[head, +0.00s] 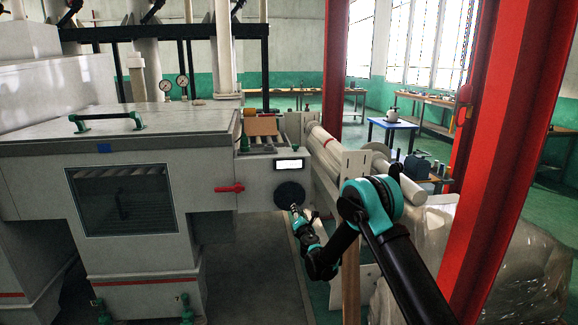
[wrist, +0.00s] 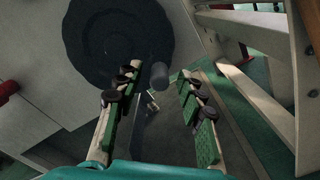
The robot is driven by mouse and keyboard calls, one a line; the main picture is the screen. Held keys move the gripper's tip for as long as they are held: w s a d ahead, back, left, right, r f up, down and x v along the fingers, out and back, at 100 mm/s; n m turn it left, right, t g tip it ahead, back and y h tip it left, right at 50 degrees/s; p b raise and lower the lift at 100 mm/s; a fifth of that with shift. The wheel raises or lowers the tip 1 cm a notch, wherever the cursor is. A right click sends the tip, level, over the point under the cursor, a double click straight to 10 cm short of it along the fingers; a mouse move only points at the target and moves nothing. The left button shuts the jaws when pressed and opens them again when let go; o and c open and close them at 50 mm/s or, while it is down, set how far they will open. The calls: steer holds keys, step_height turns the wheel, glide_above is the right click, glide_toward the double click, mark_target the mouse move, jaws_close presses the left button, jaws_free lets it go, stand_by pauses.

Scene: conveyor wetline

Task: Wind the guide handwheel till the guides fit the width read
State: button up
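The handwheel is a dark round disc (head: 290,195) on the pale machine front in the head view, below a lit white readout (head: 288,165) whose figures I cannot read. In the wrist view the handwheel (wrist: 112,38) fills the upper left, and a grey cylindrical knob (wrist: 160,75) stands out at its lower right. My gripper (head: 296,211) is at the lower edge of the wheel. In the wrist view its two padded fingers are spread apart, with the knob showing between and just beyond their tips. I see no contact. The guides cannot be made out.
A brown carton (head: 262,126) sits on the conveyor above the panel. A red lever (head: 229,188) sticks out left of the wheel. Pale rollers (head: 324,146) and a red post (head: 337,70) stand to the right. A pale frame (wrist: 262,90) is close on the wrist view's right.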

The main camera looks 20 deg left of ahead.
steer(key=v, duration=0.7)
stand_by(0.4)
stand_by(0.4)
